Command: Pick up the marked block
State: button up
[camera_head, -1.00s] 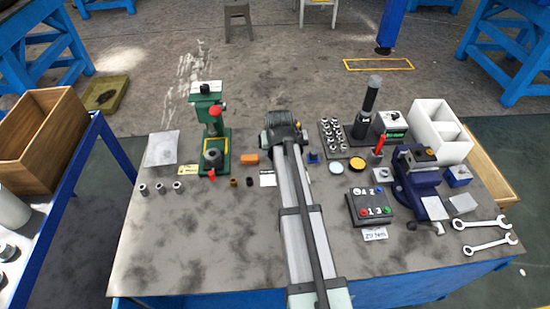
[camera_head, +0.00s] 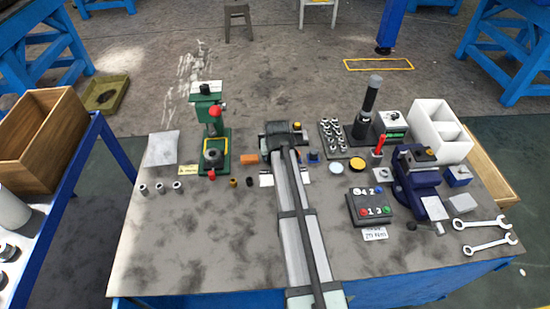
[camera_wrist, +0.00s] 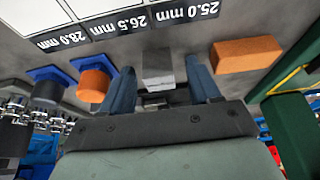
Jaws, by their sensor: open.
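A small grey metal block (camera_wrist: 158,68) stands between my gripper's fingers in the wrist view. I see no clear mark on it, so I cannot tell whether it is the marked block. My gripper (camera_wrist: 160,64) is open, with one dark blue finger on each side of the grey block. I cannot tell whether either finger touches it. An orange block (camera_wrist: 248,54) lies to the right, outside the fingers; it also shows in the head view (camera_head: 248,160). In the head view my arm's end covers the grey block and the fingers.
A label strip (camera_wrist: 131,23) reading 28.0, 26.5 and 25.0 mm lies beyond the fingers. An orange cylinder (camera_wrist: 93,84) in a blue holder is close left. A green press (camera_head: 212,135) stands left of my arm, a blue vise (camera_head: 418,178) right. The front-left tabletop is clear.

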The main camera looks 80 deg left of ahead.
grip_shut()
dwell(0.4)
